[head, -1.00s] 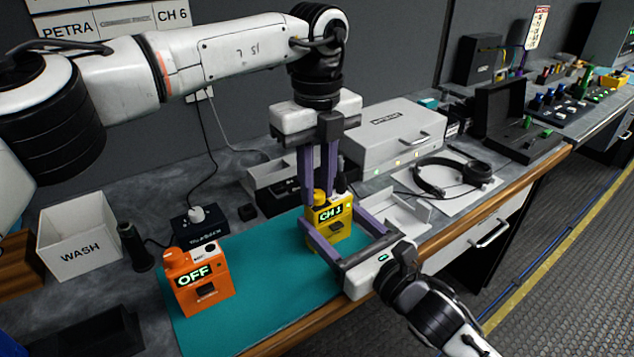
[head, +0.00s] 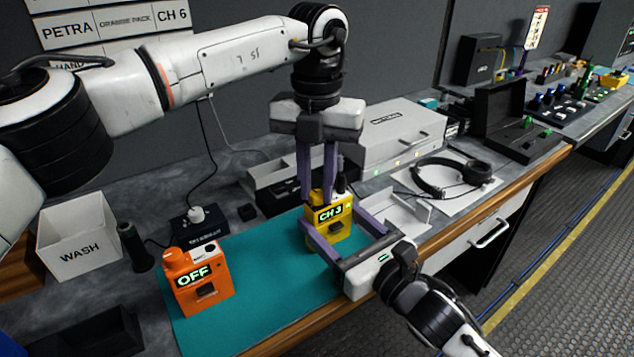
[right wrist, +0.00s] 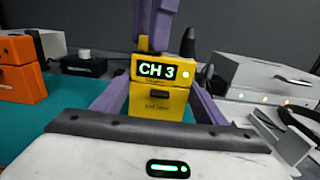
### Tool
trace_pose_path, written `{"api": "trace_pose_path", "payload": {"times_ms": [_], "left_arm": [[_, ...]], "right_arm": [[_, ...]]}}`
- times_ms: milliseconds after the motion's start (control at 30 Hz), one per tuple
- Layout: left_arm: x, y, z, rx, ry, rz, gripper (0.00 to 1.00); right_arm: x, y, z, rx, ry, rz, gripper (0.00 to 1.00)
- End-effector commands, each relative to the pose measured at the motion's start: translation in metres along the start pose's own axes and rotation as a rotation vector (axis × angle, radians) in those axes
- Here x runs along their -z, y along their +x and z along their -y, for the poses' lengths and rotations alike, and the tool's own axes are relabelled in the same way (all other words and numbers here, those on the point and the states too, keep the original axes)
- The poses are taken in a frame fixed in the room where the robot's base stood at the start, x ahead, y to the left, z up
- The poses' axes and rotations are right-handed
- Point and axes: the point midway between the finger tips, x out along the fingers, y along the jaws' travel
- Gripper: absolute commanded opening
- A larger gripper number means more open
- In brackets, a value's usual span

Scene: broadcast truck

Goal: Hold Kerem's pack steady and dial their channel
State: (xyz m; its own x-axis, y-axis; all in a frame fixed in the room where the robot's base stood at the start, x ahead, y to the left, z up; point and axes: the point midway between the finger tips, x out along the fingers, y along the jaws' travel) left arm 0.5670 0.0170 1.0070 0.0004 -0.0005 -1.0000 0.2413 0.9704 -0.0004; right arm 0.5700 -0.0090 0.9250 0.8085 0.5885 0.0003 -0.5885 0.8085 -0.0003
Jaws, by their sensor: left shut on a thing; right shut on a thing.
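The yellow pack (head: 343,233) stands upright on the teal mat (head: 262,290), its lit display reading CH 3. In the right wrist view the yellow pack (right wrist: 158,103) faces me, with a green light beside the display and a black antenna on top. My right gripper (head: 333,229) is shut on the pack's body, one finger at each side. My left gripper (head: 319,194) comes down from above and is shut on the knob on the pack's top; its fingers hide most of the knob.
An orange pack (head: 205,288) reading OFF stands at the mat's left. A WASH bin (head: 80,240) and a black charger (head: 197,234) are behind it. Headphones (head: 445,180), a white tray (head: 405,215) and a grey case (head: 395,135) lie right and behind. A wall sign (head: 110,22) lists PETRA, CH 6.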

Motion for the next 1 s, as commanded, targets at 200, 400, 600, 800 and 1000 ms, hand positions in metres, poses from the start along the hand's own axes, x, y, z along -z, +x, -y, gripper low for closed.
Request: {"api": "trace_pose_path", "payload": {"times_ms": [200, 400, 600, 800, 1000], "left_arm": [[0.0000, -0.0009, 0.0002, 0.001, 0.081, 0.001, 0.00], [0.0000, -0.0009, 0.0001, 0.001, 0.110, 0.001, 0.00], [0.0000, -0.0009, 0.0000, 0.000, 0.113, 0.001, 0.00], [0.0000, -0.0009, 0.0000, 0.000, 0.112, 0.001, 0.22], [0.0000, -0.0006, -0.0001, 0.000, 0.111, 0.000, 0.39]], "right_arm": [[0.0015, -0.0001, 0.0001, 0.001, 0.000, -0.003, 0.38], [0.0016, -0.0001, 0.0001, 0.001, 0.000, -0.004, 0.38], [0.0017, -0.0001, 0.0002, 0.001, 0.000, -0.004, 0.38], [0.0017, -0.0001, 0.0003, 0.001, 0.001, -0.004, 0.38], [0.0017, -0.0002, 0.0003, 0.001, 0.000, -0.004, 0.38]]}}
